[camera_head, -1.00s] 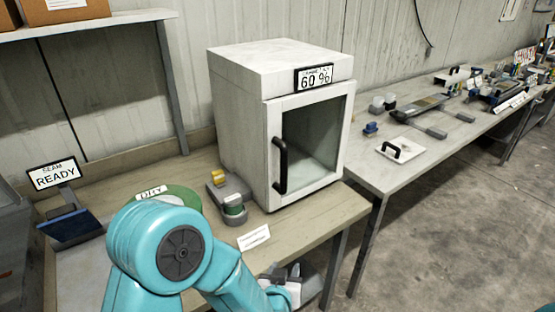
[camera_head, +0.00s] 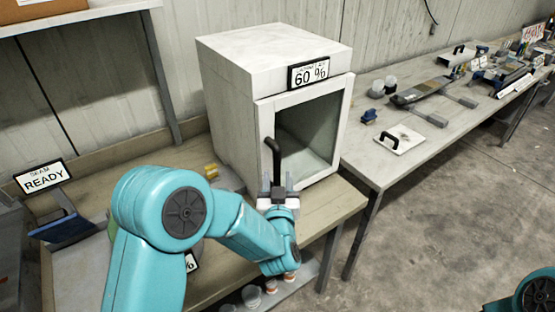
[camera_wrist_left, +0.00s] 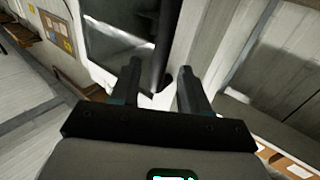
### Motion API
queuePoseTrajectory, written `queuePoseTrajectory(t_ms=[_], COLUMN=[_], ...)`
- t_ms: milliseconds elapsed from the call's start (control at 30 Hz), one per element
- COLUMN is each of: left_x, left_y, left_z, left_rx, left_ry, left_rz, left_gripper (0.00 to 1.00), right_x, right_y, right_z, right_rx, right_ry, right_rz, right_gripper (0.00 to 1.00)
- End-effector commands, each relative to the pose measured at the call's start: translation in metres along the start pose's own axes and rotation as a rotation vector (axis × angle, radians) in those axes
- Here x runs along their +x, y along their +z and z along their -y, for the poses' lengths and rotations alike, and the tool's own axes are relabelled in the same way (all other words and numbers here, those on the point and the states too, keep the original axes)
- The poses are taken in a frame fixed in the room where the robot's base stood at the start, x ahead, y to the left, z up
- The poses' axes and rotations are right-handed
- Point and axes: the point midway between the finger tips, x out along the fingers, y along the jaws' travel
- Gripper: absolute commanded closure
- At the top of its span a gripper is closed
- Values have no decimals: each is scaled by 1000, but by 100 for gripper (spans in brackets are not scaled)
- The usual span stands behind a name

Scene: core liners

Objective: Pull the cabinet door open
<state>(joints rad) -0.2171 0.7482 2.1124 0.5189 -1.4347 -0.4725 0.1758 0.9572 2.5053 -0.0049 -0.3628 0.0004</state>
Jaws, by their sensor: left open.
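The white cabinet (camera_head: 225,105) stands on the bench. Its door (camera_head: 265,116) has a white frame and a dark glass pane (camera_head: 310,128), and looks closed. A black upright bar handle (camera_head: 276,162) is on the door's left side. My left gripper (camera_head: 278,178) is open at the lower end of the handle, in front of the door. In the left wrist view, the two dark fingers (camera_wrist_left: 158,72) are apart, with a dark bar, likely the handle (camera_wrist_left: 163,45), between them. Contact cannot be told. My right gripper is out of view; only some teal arm shows bottom right.
A sign reading 60 % (camera_head: 308,73) is above the door. A second table (camera_head: 365,170) to the right holds a white plate with a black handle (camera_head: 402,141) and several tools. A READY sign (camera_head: 43,177) stands at left. Open floor (camera_head: 450,220) lies in front of the right table.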

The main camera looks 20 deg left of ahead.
Motion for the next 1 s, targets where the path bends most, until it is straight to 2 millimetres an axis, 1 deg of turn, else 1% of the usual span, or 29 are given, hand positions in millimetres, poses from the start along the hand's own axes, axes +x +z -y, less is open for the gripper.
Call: queuePoseTrajectory(t_ms=[33, 100, 200, 300, 467, 633, 667, 700, 800, 1000], left_x=[12, 26, 41, 51, 57, 58, 58, 57, 57, 57], left_y=[-3, -2, -1, 0, 1, 1, 1, 1, 1, 0], left_z=[1, 1, 0, 0, -1, 0, 0, 0, 0, 0], left_rx=[0, 0, -1, -1, 0, 0, 0, 0, 0, 0], left_ry=[-3, -4, -2, -2, 0, 0, 0, 0, -1, -3], left_rz=[1, 2, 1, 1, 1, 1, 1, 1, 1, 0], left_gripper=[54, 54, 54, 54, 54, 54, 58, 71, 100, 100], right_x=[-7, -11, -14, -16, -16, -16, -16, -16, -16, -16], right_y=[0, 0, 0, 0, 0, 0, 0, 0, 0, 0], right_z=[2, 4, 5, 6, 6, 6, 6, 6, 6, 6], right_rx=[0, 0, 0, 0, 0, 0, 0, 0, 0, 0], right_ry=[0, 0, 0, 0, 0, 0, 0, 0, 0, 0], right_rz=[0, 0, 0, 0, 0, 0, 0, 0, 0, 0], right_gripper=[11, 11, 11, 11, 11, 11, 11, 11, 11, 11])
